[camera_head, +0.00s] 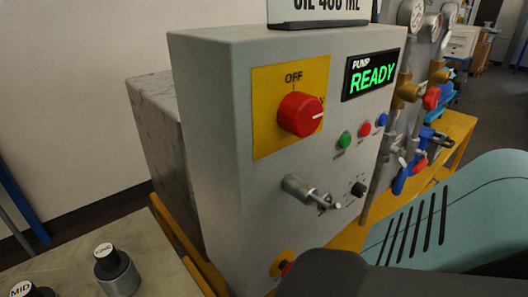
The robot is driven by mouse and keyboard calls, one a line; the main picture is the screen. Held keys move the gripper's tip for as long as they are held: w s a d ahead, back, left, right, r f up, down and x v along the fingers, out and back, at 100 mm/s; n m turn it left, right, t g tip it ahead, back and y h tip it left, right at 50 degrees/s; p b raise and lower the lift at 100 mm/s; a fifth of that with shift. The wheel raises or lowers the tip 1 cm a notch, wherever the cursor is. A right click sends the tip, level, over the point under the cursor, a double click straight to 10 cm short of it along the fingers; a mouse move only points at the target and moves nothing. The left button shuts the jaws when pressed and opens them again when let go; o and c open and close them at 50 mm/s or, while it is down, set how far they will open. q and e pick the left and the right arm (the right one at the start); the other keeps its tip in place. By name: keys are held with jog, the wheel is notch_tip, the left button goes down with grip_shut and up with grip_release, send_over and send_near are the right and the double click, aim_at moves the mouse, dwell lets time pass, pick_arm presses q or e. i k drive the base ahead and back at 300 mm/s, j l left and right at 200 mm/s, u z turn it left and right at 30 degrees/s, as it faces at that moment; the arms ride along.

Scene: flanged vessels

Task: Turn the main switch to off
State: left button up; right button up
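The main switch (299,114) is a red round knob on a yellow plate (268,140) on the front of a grey control box (218,150). The word OFF stands on the plate above the knob. The knob's white mark points to the right, away from OFF, toward the plate's right edge, where a label is mostly hidden by the knob. No gripper fingers show in view, and nothing touches the knob. A teal and dark part of my own arm fills the lower right.
A green PUMP READY display (373,75) and green, red and blue buttons (344,139) sit right of the switch. A metal valve (303,188) juts out below it. Capped containers (116,271) stand lower left. Gauges and piping (412,90) stand at right.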

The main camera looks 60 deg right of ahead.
aim_at(299, 114)
jog(key=z, duration=1.75)
